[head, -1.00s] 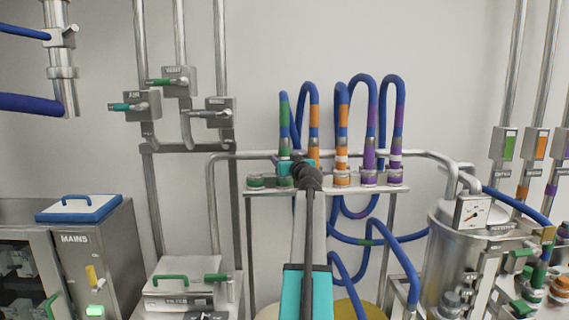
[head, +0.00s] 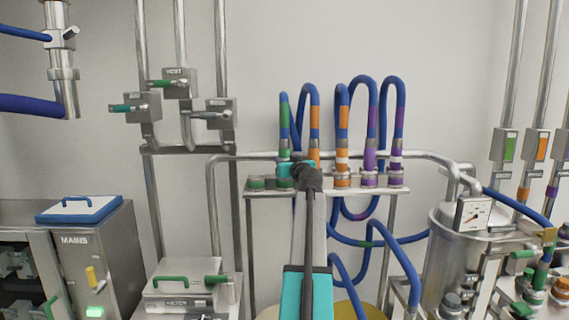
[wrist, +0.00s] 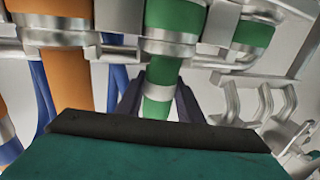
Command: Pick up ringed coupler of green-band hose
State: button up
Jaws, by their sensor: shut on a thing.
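The green-band hose (head: 284,120) stands upright at the left of the hose row on the rack. Its lower end, the green coupler with a pale metal ring (wrist: 159,105), is at the middle of the wrist view. My gripper (wrist: 160,92) has its dark fingers on both sides of this coupler and is shut on it. In the head view my gripper (head: 288,169) is at the foot of the green-band hose, just above the rack. The coupler stands upright, in line with a wider green-banded socket (wrist: 174,17). The wrist housing hides part of the coupler's far end.
An orange-banded hose (wrist: 68,80) stands close beside the coupler. More orange- and purple-banded hoses (head: 398,120) stand to the right on the rack (head: 330,190). A free green-banded socket (head: 256,183) is to the left. A steel tank (head: 450,250) stands at the right.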

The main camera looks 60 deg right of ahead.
notch_tip(320, 180, up, 9)
jog(key=b, duration=0.3)
jog(key=shift+d+f, duration=0.1)
jog(key=shift+r, duration=0.65)
dwell(0.5)
